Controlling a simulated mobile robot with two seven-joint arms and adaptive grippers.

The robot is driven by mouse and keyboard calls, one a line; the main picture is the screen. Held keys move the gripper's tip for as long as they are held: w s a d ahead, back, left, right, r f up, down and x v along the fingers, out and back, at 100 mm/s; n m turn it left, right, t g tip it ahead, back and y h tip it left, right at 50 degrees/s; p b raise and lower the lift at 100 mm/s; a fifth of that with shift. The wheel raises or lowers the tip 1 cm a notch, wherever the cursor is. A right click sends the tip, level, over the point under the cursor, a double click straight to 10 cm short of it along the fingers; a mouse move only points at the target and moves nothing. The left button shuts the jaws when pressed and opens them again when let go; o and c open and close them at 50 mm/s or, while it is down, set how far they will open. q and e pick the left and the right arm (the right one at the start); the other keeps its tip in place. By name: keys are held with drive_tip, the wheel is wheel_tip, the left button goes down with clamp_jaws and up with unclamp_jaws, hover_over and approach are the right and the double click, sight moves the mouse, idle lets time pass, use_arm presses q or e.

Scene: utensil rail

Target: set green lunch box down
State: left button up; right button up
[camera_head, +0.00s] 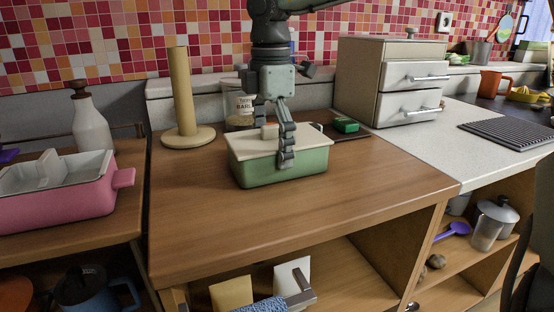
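The green lunch box (250,170) has a cream lid and is at the middle of the wooden counter (220,215). It looks level, with its base at or very close to the counter top. My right gripper (275,140) comes down from above and straddles the box. One finger lies against the front wall, and the other goes down behind the lid, where its tip is hidden. The gripper looks shut on the box across its width. My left gripper is not in view.
A wooden paper-towel stand (182,105) and a labelled jar (238,108) stand behind the box. A small green item (346,125) lies on a dark mat at the right. A drawer unit (362,85) is farther right. The counter's front and left are clear.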

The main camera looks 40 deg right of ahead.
drive_tip(key=c, duration=1.5)
drive_tip(key=shift+r, duration=0.1)
